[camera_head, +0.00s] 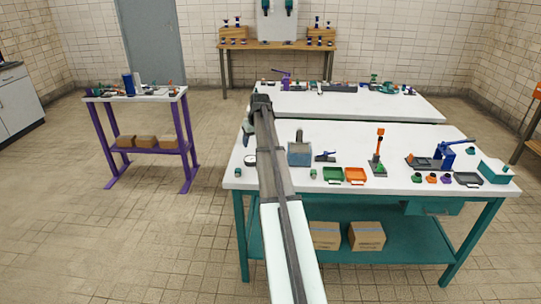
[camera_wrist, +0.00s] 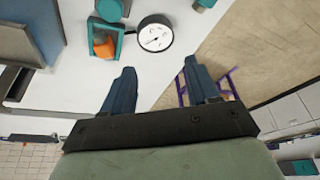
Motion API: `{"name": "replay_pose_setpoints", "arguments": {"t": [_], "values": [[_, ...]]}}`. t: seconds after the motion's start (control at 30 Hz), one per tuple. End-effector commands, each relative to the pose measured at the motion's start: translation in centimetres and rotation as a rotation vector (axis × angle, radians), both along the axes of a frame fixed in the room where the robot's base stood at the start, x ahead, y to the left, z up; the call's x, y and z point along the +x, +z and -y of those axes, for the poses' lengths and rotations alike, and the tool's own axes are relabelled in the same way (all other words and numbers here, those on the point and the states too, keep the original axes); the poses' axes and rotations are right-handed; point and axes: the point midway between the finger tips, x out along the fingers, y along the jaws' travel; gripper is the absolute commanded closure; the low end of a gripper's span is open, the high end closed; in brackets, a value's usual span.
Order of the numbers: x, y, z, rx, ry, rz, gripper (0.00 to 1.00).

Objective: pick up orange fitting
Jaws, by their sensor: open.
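In the wrist view, an orange fitting (camera_wrist: 103,47) sits in or against a small teal square-framed holder (camera_wrist: 118,43) on the white table. Its lower part is partly hidden by the frame. My gripper (camera_wrist: 159,66) is open, with nothing between its two blue-grey fingers. The holder and orange fitting lie up and left of the fingertips in that view, apart from them. In the head view, my gripper (camera_head: 248,132) is above the left edge of the near table; my arm covers part of the table there. Another small orange piece (camera_head: 431,178) stands at the table's front right.
A round dial gauge (camera_wrist: 155,34) stands beside the holder, close to the fingers. A blue-grey box (camera_head: 300,154) stands right of my arm. Green (camera_head: 333,174) and orange (camera_head: 355,175) trays lie near the front edge. Floor lies open left of the table.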

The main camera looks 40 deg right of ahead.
Motion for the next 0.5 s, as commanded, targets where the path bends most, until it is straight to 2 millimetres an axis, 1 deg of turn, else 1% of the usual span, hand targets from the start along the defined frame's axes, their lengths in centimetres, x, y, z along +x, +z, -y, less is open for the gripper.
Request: {"name": "replay_pose_setpoints", "arguments": {"t": [0.03,0.1,0.2,0.3,0.37,0.47,0.5], "values": [[-1.2,0.9,2.1,-0.007,-0.040,0.010,0.40],[-2.5,1.8,4.1,-0.016,-0.082,0.021,0.40],[-3.8,2.7,6.1,-0.023,-0.125,0.031,0.40],[-4.4,3.1,7.1,-0.027,-0.146,0.036,0.40],[-4.5,2.9,7.4,-0.028,-0.153,0.037,0.40],[-4.2,2.0,7.7,-0.027,-0.155,0.037,0.40],[-3.9,1.3,7.8,-0.027,-0.154,0.036,0.40]]}}
